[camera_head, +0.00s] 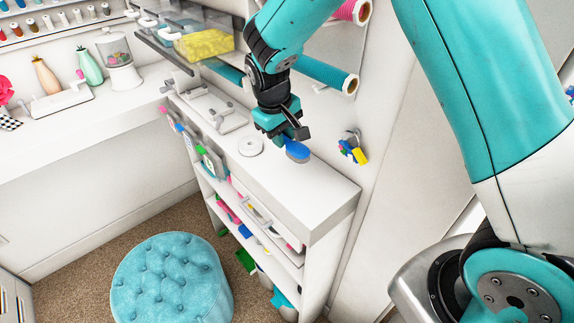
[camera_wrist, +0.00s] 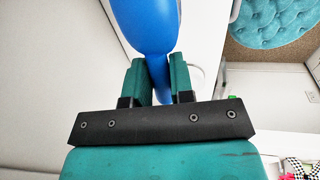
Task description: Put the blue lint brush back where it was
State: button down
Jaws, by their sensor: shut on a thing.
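The blue lint brush (camera_head: 297,152) is at my gripper (camera_head: 291,134), over the white counter of the shelf unit in the head view. In the wrist view the blue lint brush (camera_wrist: 145,22) has a wide rounded blue part that narrows to a neck between the two teal fingers of my gripper (camera_wrist: 158,80). The fingers are shut on that neck. The far end of the brush is cut off by the top of the wrist view. I cannot tell whether the brush touches the counter.
A white round disc (camera_head: 251,146) lies left of the gripper on the counter (camera_head: 318,190). A wall holder with a yellow item (camera_head: 359,155) is to the right. Teal and pink rolls (camera_head: 325,75) hang behind. A teal tufted stool (camera_head: 172,280) stands on the floor. The counter's front right is clear.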

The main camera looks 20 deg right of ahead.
aim_at(284, 170)
jog(key=x, duration=0.2)
jog(key=a+p+x, duration=0.1)
jog(key=x, duration=0.2)
jog(key=p+x, duration=0.1)
jog(key=x, duration=0.2)
jog(key=shift+s+a+f, duration=0.15)
jog(key=shift+s+a, duration=0.2)
jog(key=shift+a, duration=0.05)
jog(key=shift+f, duration=0.15)
jog(key=c, duration=1)
grip_release()
jog(key=shift+r, duration=0.25)
jog(key=w+b+v, duration=0.1)
jog(key=b+v, duration=0.3)
jog(key=v, duration=0.7)
jog(key=s+a+r+n+y, duration=0.1)
jog(key=s+r, duration=0.3)
jog(key=s, duration=0.5)
jog(key=s+a+r+n+y, duration=0.1)
jog(key=s+r+y, duration=0.2)
jog(key=s, duration=0.6)
jog(key=s+a+r+n+y, duration=0.1)
jog(key=s+r, duration=0.3)
jog(key=s, duration=0.6)
jog(key=shift+a+r+n+g+y, duration=0.3)
jog(key=shift+a+r+g+y, duration=0.15)
jog(key=shift+y, duration=0.25)
